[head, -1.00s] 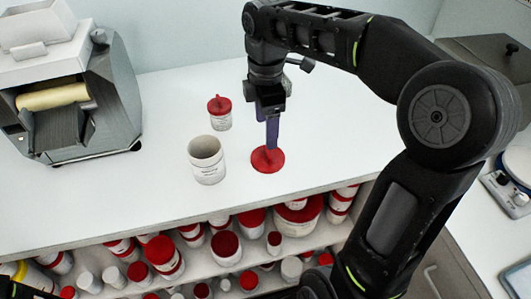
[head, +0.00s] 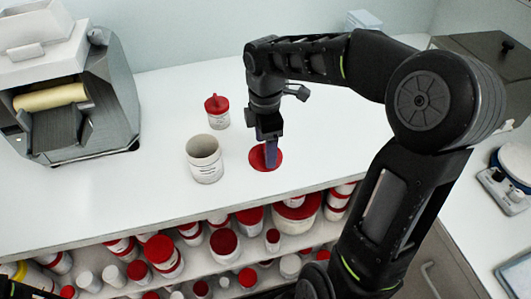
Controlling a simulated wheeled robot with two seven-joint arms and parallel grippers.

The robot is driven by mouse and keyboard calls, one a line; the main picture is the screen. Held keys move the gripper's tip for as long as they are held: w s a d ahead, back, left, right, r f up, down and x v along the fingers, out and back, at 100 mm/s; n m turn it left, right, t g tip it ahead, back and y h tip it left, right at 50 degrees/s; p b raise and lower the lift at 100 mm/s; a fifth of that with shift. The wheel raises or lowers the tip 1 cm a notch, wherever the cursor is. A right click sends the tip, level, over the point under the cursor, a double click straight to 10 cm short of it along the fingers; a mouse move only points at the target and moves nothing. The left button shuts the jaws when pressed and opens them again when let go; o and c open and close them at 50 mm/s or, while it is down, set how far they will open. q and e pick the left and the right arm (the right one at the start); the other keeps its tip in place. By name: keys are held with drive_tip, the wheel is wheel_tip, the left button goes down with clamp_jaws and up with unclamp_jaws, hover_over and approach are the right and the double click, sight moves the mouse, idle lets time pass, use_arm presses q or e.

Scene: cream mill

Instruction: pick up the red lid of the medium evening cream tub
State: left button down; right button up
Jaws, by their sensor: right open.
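A flat round red lid (head: 259,160) lies on the white counter. An open white tub (head: 205,160) with a label stands upright just left of it, without a lid. My right gripper (head: 271,158) is open and reaches down over the red lid, its fingers at or just above the lid's middle. The fingers hide part of the lid, and I cannot tell whether they touch it. My left gripper is not in view.
A smaller tub with a red lid (head: 217,112) stands behind the open tub. A grey machine with a roller (head: 75,110) stands at the left. Below the counter a shelf (head: 200,270) holds many red-lidded tubs.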

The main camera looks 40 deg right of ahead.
drive_tip(key=shift+f, duration=0.3)
idle(0.4)
drive_tip(key=c, duration=1.4)
wheel_tip(320, 180, up, 10)
idle(0.5)
